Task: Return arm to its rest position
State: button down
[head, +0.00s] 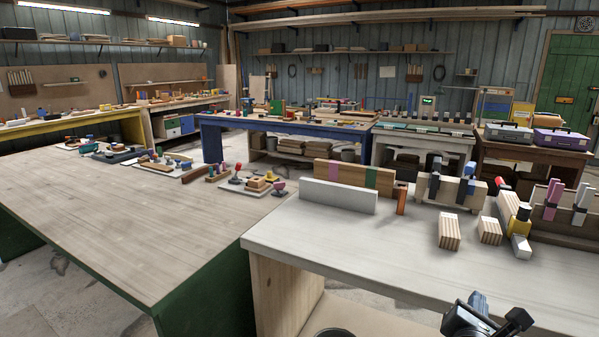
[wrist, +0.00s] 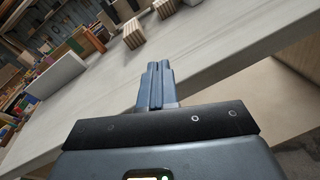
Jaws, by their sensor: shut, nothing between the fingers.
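My gripper (wrist: 155,86) is shut and empty in the wrist view, its two dark fingers pressed together. In the head view, part of my gripper (head: 478,305) shows at the bottom right, in front of the front edge of the pale workbench (head: 300,237). In the wrist view, the pale bench top (wrist: 225,50) lies beyond the fingertips, and the fingers touch nothing that I can see. Most of my arm is out of the head view.
Striped wood blocks (head: 450,231), a white board (head: 338,196) and a clamped board (head: 457,188) stand on the pale bench. A green-sided bench (head: 120,220) is at the left, its near top clear. The front of the pale bench top is bare.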

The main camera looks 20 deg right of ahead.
jog(key=s+a+f+m+t+y, duration=0.1)
jog(key=s+a+f+m+y, duration=0.25)
jog(key=a, duration=0.35)
jog(key=s+a+f+m+t+y, duration=0.2)
jog(key=s+a, duration=0.2)
jog(key=a, duration=0.2)
jog(key=s+a+f+m+t+y, duration=0.1)
jog(key=s+a+f+m+y, duration=0.2)
jog(key=a, duration=0.4)
jog(key=s+a+r+m+t+y, duration=0.1)
jog(key=s+a+r+m+y, duration=0.1)
jog(key=s+r+m, duration=0.3)
jog(key=s+a+r+m+y, duration=0.3)
jog(key=s+m, duration=0.4)
jog(key=s, duration=0.7)
notch_tip(320, 180, up, 3)
jog(key=shift+a+f+t, duration=0.15)
jog(key=shift+a+t, duration=0.25)
jog(key=shift+a, duration=0.5)
jog(key=shift+a+m+y, duration=0.15)
jog(key=shift+m+y, duration=0.1)
